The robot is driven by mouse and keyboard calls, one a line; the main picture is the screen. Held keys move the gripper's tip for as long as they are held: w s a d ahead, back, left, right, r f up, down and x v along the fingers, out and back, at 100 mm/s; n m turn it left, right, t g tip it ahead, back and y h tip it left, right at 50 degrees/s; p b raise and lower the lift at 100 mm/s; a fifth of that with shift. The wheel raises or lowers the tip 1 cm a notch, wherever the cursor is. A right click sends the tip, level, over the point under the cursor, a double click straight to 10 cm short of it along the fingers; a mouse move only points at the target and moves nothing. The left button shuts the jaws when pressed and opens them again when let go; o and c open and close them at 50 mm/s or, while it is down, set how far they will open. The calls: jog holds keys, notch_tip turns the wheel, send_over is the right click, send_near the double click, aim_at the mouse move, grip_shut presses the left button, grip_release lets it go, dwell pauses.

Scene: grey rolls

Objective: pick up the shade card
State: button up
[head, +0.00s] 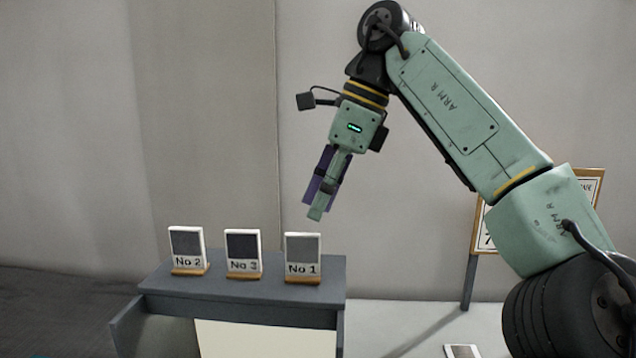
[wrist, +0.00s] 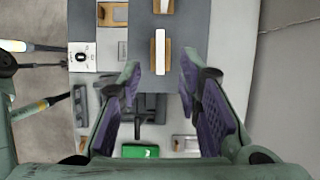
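Three shade cards stand upright in small wooden bases on a grey cabinet top (head: 240,285) in the head view: No 2 (head: 186,243) at left, No 3 (head: 242,247) in the middle and No 1 (head: 303,248) at right. My gripper (head: 318,208) hangs above the cabinet, near No 1 and higher than it. In the wrist view two cards show edge-on from above, one (wrist: 160,52) ahead of the fingers and another at the top edge. My gripper (wrist: 165,90) is open there, its purple-padded fingers wide apart with nothing between them.
In the wrist view, a lower pale surface holds a green box (wrist: 140,151) and several other items. In the head view, a framed sign (head: 585,177) stands behind my arm at right, and a white card-like item (head: 462,351) lies low at right. The wall behind is bare.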

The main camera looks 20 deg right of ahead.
aim_at(286, 273)
jog(key=x, duration=1)
jog(key=shift+a+f, duration=0.15)
jog(key=shift+f, duration=0.2)
jog(key=shift+c, duration=0.4)
grip_shut()
dwell(0.4)
